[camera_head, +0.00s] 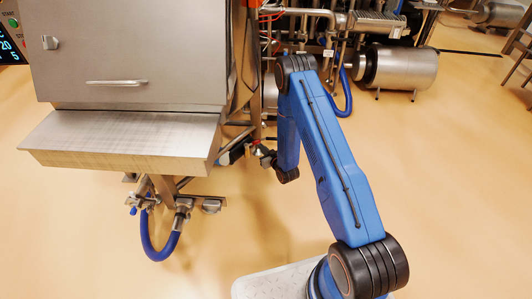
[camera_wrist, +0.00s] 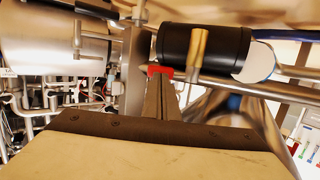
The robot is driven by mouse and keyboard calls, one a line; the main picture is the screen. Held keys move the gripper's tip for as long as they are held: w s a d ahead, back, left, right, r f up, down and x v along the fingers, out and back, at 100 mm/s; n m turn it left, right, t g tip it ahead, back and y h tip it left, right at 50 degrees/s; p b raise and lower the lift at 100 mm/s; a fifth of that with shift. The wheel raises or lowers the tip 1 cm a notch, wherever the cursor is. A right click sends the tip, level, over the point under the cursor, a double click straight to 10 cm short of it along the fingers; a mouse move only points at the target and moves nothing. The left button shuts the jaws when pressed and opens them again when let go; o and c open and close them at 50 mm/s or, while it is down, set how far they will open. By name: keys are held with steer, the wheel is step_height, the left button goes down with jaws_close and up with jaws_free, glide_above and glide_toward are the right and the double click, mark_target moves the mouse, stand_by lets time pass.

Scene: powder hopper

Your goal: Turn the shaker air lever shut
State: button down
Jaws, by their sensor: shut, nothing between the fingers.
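In the wrist view a black cylinder (camera_wrist: 225,48) lies across the top right. A small brass-coloured upright piece (camera_wrist: 198,55) stands in front of it and looks like a lever; I cannot tell for certain that it is the shaker air lever. My gripper (camera_wrist: 160,72) is shut and empty, its narrow fingers ending in red just left of and below the brass piece. Whether they touch anything is unclear. In the head view my gripper (camera_head: 256,152) is small and partly hidden, beside the hopper's right underside.
The steel hopper cabinet (camera_head: 135,55) with its sloping shelf (camera_head: 120,140) stands at the left. A blue hose (camera_head: 157,248) loops below it. Steel pipes (camera_wrist: 285,90) run close to my gripper. A steel cylinder (camera_head: 400,67) lies behind.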

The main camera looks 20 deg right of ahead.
mark_target(259, 141)
steer(key=shift+x, duration=0.95)
steer(key=shift+w+d, duration=0.15)
steer(key=shift+w, duration=0.65)
steer(key=shift+w+d, duration=0.15)
steer(key=shift+w, duration=0.6)
steer(key=shift+s+d, duration=0.1)
